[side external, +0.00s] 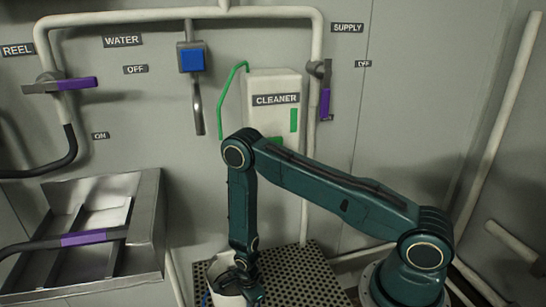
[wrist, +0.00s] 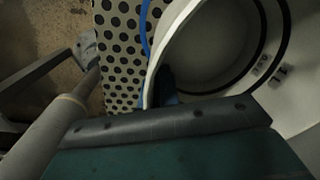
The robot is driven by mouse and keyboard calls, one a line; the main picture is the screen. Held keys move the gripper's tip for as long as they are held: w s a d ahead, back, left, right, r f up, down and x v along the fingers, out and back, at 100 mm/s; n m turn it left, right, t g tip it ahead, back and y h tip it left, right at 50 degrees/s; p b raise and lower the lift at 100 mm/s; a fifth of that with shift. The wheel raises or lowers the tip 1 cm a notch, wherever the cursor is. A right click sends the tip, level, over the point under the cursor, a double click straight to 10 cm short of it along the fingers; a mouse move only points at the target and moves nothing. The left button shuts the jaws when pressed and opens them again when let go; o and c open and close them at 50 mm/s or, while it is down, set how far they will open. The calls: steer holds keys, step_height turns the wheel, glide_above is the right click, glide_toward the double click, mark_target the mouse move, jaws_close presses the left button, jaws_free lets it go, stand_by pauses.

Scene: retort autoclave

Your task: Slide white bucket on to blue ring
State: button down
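The white bucket (side external: 225,296) stands at the bottom of the side view, at the left part of the perforated platform. The wrist view looks into its open top, where the pale inner wall (wrist: 190,62) and dark bands show. A thin strip of the blue ring (wrist: 146,28) shows just left of the bucket in the wrist view; the bucket hides the rest. I cannot tell how far they overlap. My gripper (side external: 248,278) is down at the bucket's right rim. Its fingertips are hidden, so I cannot tell whether they grip the rim.
The perforated platform (side external: 300,278) has bare room right of the bucket. A metal sink (side external: 147,225) stands at the left, with a purple-handled wand (side external: 83,239) across it. Pipes, purple-handled valves and a white CLEANER container (side external: 272,88) line the back wall.

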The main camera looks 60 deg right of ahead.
steer(key=shift+w+a, duration=0.65)
steer(key=c, duration=1.6)
jaws_free()
steer(key=shift+o, duration=0.2)
steer(key=shift+r, duration=0.1)
steer(key=shift+s+a+r, duration=0.1)
steer(key=shift+s+r, duration=0.1)
steer(key=shift+r, duration=3.2)
steer(key=shift+s+a+r, duration=0.1)
steer(key=shift+s+r, duration=0.05)
steer(key=shift+r, duration=3.25)
